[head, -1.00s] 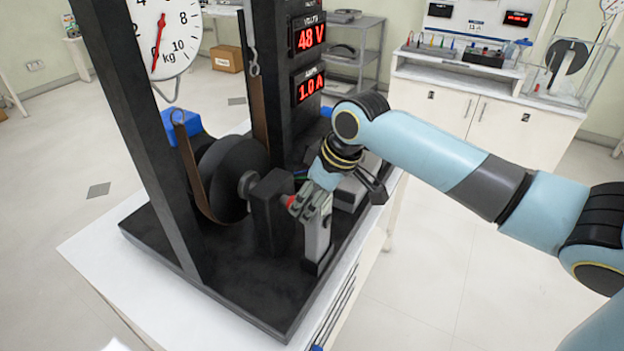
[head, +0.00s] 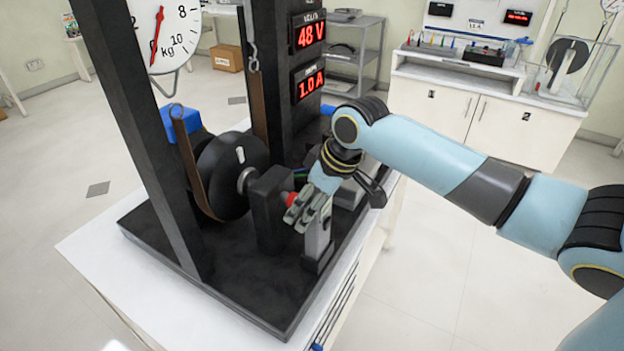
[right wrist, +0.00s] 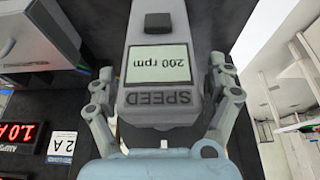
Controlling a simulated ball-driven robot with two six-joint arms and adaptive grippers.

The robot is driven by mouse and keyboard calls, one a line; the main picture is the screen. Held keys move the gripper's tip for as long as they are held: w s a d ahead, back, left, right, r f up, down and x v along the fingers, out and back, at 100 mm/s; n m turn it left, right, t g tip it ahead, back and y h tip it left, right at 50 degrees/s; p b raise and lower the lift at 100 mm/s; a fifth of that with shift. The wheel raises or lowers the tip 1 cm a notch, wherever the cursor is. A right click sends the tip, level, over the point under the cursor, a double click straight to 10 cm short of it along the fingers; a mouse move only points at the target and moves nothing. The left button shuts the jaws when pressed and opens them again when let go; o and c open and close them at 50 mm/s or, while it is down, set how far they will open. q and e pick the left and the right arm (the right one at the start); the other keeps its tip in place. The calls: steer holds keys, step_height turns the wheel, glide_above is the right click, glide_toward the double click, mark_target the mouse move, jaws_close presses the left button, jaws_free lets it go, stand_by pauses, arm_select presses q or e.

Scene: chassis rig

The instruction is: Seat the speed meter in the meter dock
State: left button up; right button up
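The speed meter (head: 319,238) is a slim grey body standing upright, its lower end at the small dark dock (head: 317,265) on the black base plate. In the right wrist view the speed meter (right wrist: 158,98) shows "SPEED" and a "200 rpm" display. My right gripper (head: 305,220) is around the meter's upper part. Its fingers lie on either side, and the right wrist view shows slight gaps, so it looks open. How deep the meter's foot sits in the dock is unclear. A red tip (head: 290,198) is beside the meter, partly behind the fingers. My left gripper is not in view.
A dark bearing block (head: 268,210) stands just left of the meter, with a black disc (head: 232,180) and brown strap beyond. A black post (head: 140,140) and a panel reading 48 V (head: 309,37) and 1.0 A rise nearby. The base plate's front is clear.

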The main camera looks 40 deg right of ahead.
steer(key=v, duration=1.2)
stand_by(0.3)
